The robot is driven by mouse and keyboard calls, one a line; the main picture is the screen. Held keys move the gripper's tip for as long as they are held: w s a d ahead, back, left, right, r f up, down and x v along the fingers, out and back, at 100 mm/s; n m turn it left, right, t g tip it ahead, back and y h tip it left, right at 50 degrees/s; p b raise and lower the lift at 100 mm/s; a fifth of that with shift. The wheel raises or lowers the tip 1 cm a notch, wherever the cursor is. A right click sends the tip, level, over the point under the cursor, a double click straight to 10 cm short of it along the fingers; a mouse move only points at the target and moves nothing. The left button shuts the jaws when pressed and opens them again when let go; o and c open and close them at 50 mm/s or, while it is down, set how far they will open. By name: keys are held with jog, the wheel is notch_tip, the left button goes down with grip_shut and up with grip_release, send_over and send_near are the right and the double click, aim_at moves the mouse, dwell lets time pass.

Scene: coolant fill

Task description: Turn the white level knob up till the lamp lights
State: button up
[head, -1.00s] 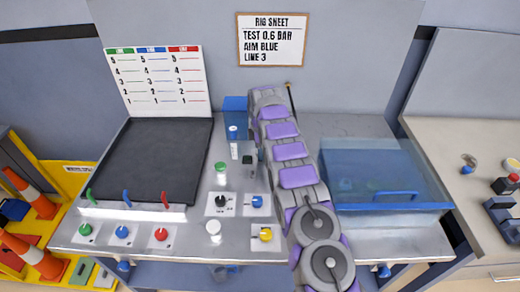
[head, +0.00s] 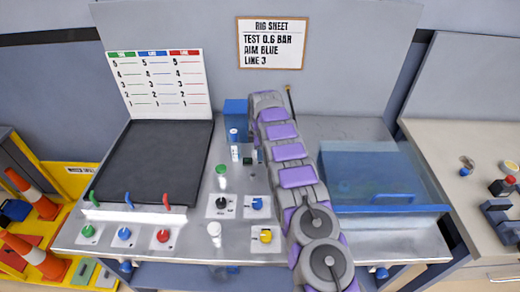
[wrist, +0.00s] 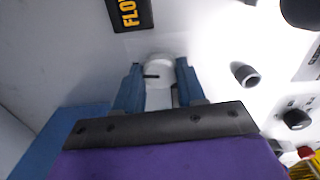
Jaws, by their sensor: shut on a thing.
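The white knob (wrist: 158,70) sits on a pale panel in the wrist view, with a dark mark on its face. My gripper (wrist: 160,80) has its two blue fingers on either side of the knob and is shut on it. In the head view my arm reaches away over the bench, and its far end hides the gripper and the knob. I cannot pick out the lamp, lit or unlit, with certainty in either view.
A dark label with yellow letters (wrist: 130,12) is above the knob. Dark knobs (wrist: 245,75) are to its right. In the head view a blue lidded tank (head: 375,180) stands right of my arm, and small knobs and a white-topped piece (head: 214,230) are left.

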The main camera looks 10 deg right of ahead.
jog(key=m+p, duration=0.2)
jog(key=m, duration=0.1)
jog(key=shift+r+p, duration=0.15)
jog(key=shift+p, duration=0.15)
jog(key=shift+m+p, duration=0.75)
jog(key=shift+m, duration=0.45)
jog(key=o, duration=1.1)
jog(key=shift+w, duration=0.1)
jog(key=shift+c, duration=0.2)
notch_tip(320, 180, up, 17)
jog(key=p, duration=0.5)
